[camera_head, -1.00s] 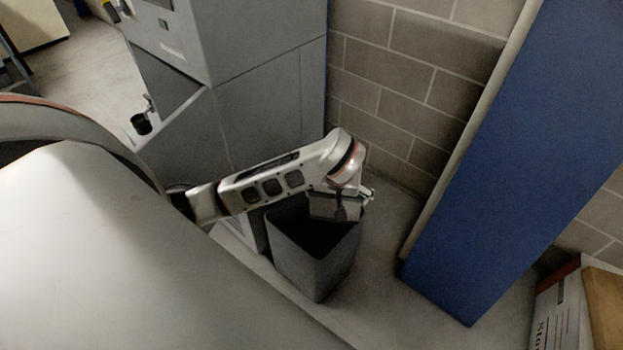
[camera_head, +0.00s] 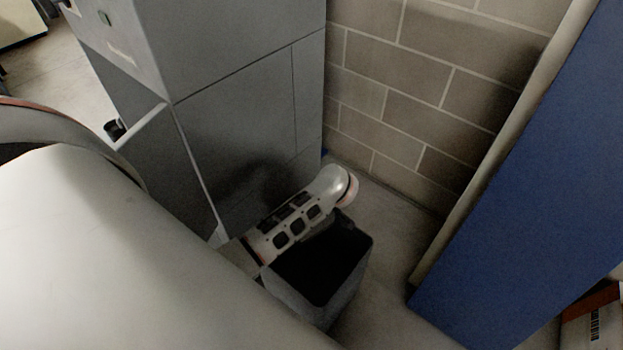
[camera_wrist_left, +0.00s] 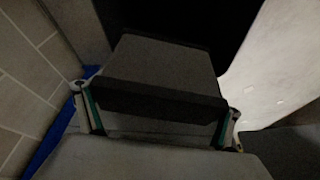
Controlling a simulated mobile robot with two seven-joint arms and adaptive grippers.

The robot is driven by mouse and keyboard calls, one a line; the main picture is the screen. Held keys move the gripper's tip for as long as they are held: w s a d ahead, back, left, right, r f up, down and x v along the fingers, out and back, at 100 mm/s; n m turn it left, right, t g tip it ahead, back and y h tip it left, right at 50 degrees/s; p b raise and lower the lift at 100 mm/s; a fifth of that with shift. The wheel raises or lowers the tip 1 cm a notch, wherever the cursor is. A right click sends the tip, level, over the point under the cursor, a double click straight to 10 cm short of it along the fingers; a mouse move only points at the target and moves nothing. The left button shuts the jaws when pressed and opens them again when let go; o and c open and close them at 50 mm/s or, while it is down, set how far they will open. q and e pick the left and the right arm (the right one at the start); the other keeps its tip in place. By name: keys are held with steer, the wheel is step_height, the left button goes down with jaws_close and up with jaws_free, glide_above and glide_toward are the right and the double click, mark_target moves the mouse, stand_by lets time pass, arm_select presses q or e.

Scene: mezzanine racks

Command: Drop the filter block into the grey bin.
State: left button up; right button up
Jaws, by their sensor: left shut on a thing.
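The filter block (camera_wrist_left: 165,68) is a grey block with a dark front edge, seen close up in the left wrist view. My left gripper (camera_wrist_left: 157,112) is shut on it, with one finger at each side. In the head view my left arm reaches across the far left side of the grey bin, and its wrist hides the gripper and block. The grey bin (camera_head: 345,308) stands upright on the floor with a dark, open top; I cannot see what is inside. Whether the block is directly above the opening cannot be told. My right gripper is not in view.
A tall grey cabinet (camera_head: 240,130) stands behind and left of the bin, close to my arm. A block wall (camera_head: 400,85) is behind. Some bare floor (camera_head: 385,235) lies between bin and panel.

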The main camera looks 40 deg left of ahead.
arm_select(q)
steer(key=shift+a+f, duration=0.1)
steer(key=shift+f, duration=0.3)
steer(key=f+b, duration=0.4)
steer(key=shift+s+f, duration=0.25)
steer(key=shift+f, duration=0.05)
steer(key=shift+f+b, duration=0.3)
steer(key=shift+b, duration=0.2)
steer(key=shift+f, duration=0.2)
steer(key=shift+w+b, duration=0.15)
steer(key=shift+b, duration=0.25)
steer(key=shift+w, duration=0.1)
steer(key=o, duration=0.9)
steer(key=v, duration=1.2)
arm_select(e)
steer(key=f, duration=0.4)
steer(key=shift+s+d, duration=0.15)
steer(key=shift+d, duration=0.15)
